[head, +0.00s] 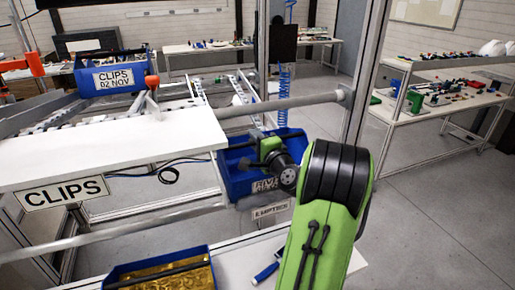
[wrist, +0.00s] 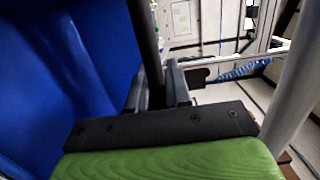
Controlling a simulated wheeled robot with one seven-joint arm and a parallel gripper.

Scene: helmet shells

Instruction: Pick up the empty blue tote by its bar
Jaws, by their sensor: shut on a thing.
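The blue tote (head: 237,184) is in the middle of the head view, at the "EMPTIES" sign, with a white label on its near side. My gripper (wrist: 157,88) is over it, and my green arm reaches in from the lower right. In the wrist view the tote's blue wall (wrist: 50,70) fills the left side. Its dark bar (wrist: 147,40) runs upright between my two fingers, which are shut on it. In the head view my wrist hides part of the tote, and the fingertips are hard to make out. I cannot tell whether the tote is resting or lifted.
A white shelf (head: 110,150) with a "CLIPS" sign stands close on the left. A metal post (head: 366,75) rises right of my gripper. A tote of gold pieces (head: 165,272) is at the lower front.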

